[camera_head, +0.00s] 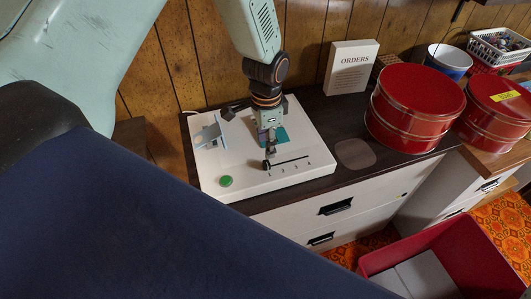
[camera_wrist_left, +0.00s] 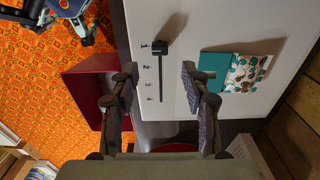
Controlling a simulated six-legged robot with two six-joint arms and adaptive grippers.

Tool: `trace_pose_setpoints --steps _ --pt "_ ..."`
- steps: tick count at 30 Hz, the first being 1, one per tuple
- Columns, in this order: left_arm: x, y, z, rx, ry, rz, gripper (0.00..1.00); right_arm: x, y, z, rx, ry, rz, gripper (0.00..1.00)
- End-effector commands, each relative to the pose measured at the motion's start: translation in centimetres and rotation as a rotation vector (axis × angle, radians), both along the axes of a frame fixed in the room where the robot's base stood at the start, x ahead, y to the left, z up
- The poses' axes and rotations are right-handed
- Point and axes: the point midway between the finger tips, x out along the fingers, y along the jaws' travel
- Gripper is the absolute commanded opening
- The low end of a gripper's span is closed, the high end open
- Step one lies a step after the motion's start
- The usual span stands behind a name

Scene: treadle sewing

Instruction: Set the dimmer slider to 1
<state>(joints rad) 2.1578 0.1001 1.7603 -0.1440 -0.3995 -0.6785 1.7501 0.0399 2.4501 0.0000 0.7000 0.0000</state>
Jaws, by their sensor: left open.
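The dimmer slider's dark knob (camera_head: 267,164) sits at the left end of a straight black track (camera_head: 290,161) on the white panel (camera_head: 212,163), with the numbers 1 to 4 along it. In the left wrist view the knob (camera_wrist_left: 160,46) is at the end of the track marked 1. My left gripper (camera_head: 270,148) points down over the panel, close to the knob; I cannot tell whether it touches. In the wrist view its two fingers (camera_wrist_left: 158,80) are spread apart with the track showing between them, and nothing is held.
A green button (camera_head: 225,181) and a tilted blue-grey plate (camera_head: 209,136) are on the panel's left. Red tins (camera_head: 415,105) and an ORDERS box (camera_head: 350,67) stand to the right. A red bin (camera_head: 450,250) is below.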

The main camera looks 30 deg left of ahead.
Motion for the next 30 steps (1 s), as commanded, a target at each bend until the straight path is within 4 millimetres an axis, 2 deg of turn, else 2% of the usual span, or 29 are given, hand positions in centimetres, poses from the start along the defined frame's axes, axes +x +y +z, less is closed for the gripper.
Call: trace_pose_setpoints --steps 1,6,11,26,28,30 --pt "0.1 0.0 1.1 0.0 -0.003 0.0 0.47 0.0 0.0 0.0 0.0 0.0 0.0 0.0" --pt "0.1 0.0 3.3 0.0 -0.001 0.0 0.47 0.0 0.0 0.0 0.0 0.0 0.0 0.0" --pt "0.0 0.0 4.2 0.001 0.001 0.0 0.47 0.0 0.0 0.0 0.0 0.0 0.0 0.0" --pt "0.0 0.0 4.3 0.001 0.002 0.0 0.47 0.0 0.0 0.0 0.0 0.0 0.0 0.0" --pt "-0.3 -0.1 3.9 -0.001 0.003 0.005 0.47 0.0 0.0 0.0 0.0 0.0 0.0 0.0" --pt "-1.3 -0.4 2.6 -0.006 0.01 0.031 0.47 0.0 0.0 0.0 0.0 0.0 0.0 0.0"
